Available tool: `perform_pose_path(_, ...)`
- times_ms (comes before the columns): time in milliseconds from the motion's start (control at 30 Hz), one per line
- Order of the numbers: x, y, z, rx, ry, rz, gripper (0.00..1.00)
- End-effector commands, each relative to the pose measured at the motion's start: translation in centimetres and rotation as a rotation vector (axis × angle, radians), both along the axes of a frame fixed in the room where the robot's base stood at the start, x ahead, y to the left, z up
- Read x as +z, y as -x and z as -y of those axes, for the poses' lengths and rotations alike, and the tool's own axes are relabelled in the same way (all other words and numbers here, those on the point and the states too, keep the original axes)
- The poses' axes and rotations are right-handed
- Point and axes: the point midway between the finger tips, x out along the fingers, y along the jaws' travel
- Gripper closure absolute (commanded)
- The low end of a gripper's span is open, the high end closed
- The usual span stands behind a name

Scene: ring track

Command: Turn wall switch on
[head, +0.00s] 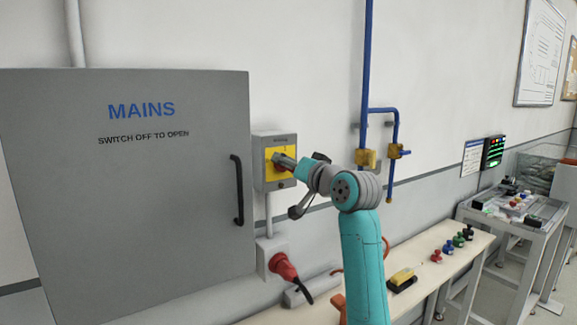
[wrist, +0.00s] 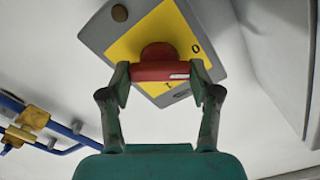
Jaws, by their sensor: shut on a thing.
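The wall switch is a grey box (head: 278,139) with a yellow plate, mounted right of the MAINS cabinet in the head view. The wrist view shows the box (wrist: 98,34) tilted, with its yellow plate (wrist: 128,46) and red rotary handle (wrist: 158,66). Marks that look like "O" and "I" sit on the plate; the handle's white line lies at its right side, seemingly between them. My gripper (wrist: 160,77) has one finger at each end of the handle and is shut on it. In the head view my gripper (head: 284,162) reaches the switch and hides most of the handle.
The grey MAINS cabinet (head: 130,200) with a black pull handle (head: 237,190) stands close left. A red plug (head: 284,268) is below the switch. Blue pipes (head: 367,70) with yellow valves run to the right. A bench (head: 465,254) with small items lies below right.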

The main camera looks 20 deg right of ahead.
Motion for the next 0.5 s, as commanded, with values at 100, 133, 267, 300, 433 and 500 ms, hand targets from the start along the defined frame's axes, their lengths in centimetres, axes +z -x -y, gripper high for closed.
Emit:
perform_pose_path(100, -0.11, -0.02, 0.05, 0.000, -0.104, -0.035, 0.72)
perform_pose_path(133, -0.13, -0.02, 0.06, 0.000, -0.132, -0.045, 0.72)
perform_pose_path(267, -0.17, -0.03, 0.10, 0.000, -0.249, -0.083, 0.72)
perform_pose_path(300, -0.19, -0.03, 0.11, 0.000, -0.285, -0.095, 0.72)
perform_pose_path(433, -0.23, -0.04, 0.14, 0.000, -0.402, -0.134, 0.72)
perform_pose_path(500, -0.26, -0.05, 0.15, 0.000, -0.465, -0.154, 0.72)
